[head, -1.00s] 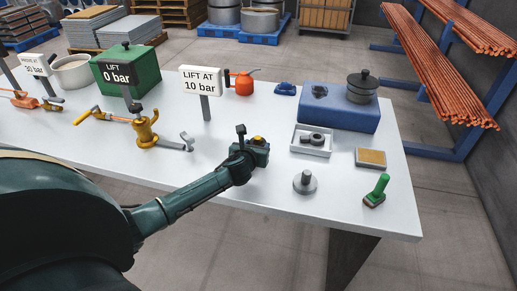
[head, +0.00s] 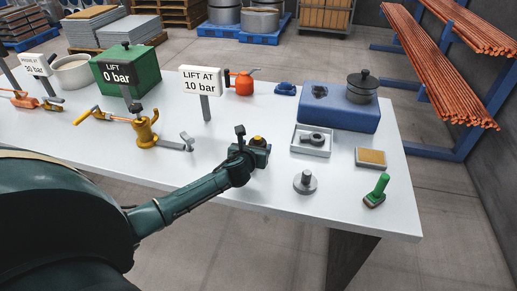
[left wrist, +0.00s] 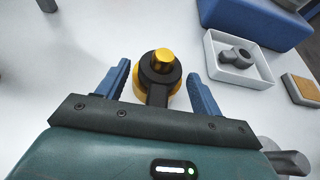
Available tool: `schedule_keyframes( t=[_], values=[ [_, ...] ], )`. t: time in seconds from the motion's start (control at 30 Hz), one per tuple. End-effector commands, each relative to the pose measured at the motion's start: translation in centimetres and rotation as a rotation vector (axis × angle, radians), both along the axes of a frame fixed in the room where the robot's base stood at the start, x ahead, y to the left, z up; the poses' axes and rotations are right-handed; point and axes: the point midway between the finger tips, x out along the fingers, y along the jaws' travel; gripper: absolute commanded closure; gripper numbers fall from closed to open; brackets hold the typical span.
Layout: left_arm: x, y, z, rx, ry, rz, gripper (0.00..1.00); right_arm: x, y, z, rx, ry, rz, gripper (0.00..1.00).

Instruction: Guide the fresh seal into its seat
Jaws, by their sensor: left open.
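My left gripper (head: 258,148) is low over the white table. In the left wrist view its two blue fingers (left wrist: 160,82) are open, one on each side of a yellow-orange round part (left wrist: 146,76). A black ring (left wrist: 160,66) with a short dark tab sits around the gold knob (left wrist: 163,58) of that part. The tab points back between the fingers; neither finger visibly touches it. I cannot tell how deep the ring sits. A dark grey ring with a tab (head: 313,139) lies in the white tray (head: 301,151). My right gripper is not in view.
A metal disc with a stem (head: 305,182), a green-handled brush (head: 377,190) and a tan pad (head: 371,158) stand near the right edge. A blue block (head: 335,115) is behind the tray. A yellow pump (head: 146,131) and a sign post (head: 205,106) are left.

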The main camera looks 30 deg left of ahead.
Motion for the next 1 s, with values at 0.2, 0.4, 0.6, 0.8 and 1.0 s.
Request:
schedule_keyframes(
  t=[0.2,0.4,0.6,0.8,1.0],
  values=[
    [-0.6,-0.2,0.2,0.0,0.0,-0.001,0.34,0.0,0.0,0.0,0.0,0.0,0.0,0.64],
    [-1.2,-0.4,0.4,-0.001,0.001,-0.001,0.34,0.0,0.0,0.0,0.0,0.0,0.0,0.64],
    [-1.7,-0.5,0.7,0.0,0.0,-0.001,0.34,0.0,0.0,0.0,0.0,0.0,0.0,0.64],
    [-2.2,-0.7,0.9,-0.001,0.001,-0.001,0.34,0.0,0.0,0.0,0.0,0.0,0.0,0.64],
    [-2.5,-0.8,1.1,-0.001,0.0,-0.002,0.34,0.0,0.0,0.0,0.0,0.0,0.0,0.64]
  ],
)
